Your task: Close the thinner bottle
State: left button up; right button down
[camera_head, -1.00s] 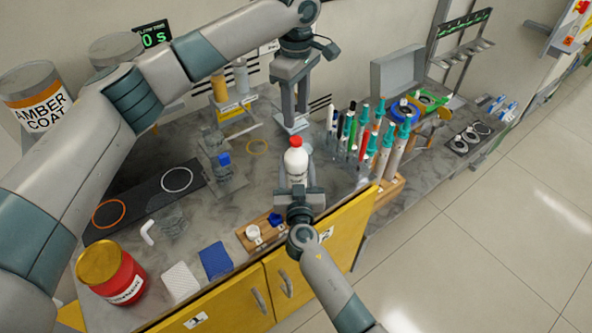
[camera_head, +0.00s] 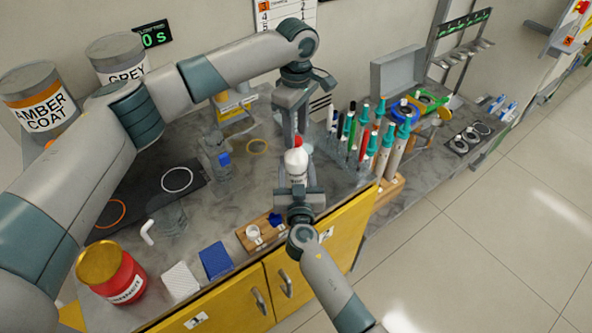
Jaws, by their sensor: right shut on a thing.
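A white bottle (camera_head: 297,167) with a red top (camera_head: 297,142) stands upright near the middle of the bench; its label is too small to read. My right gripper (camera_head: 298,188) comes from the front and is shut on the bottle's body. My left gripper (camera_head: 291,130) points down just above and behind the red top. Its fingers overlap the top in the picture, and I cannot tell whether they touch it or how far apart they are. A white cap-like piece (camera_head: 253,231) and a blue one (camera_head: 275,219) sit on a wooden block (camera_head: 244,240) at the front edge.
A red jar (camera_head: 122,281) with a gold lid stands front left, beside white and blue pads (camera_head: 215,260). A clear container (camera_head: 212,155) stands left of the bottle. Several coloured tubes (camera_head: 370,145) stand close at right. My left arm spans the left side.

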pick_arm(q)
jog(key=shift+f, duration=0.6)
grip_shut()
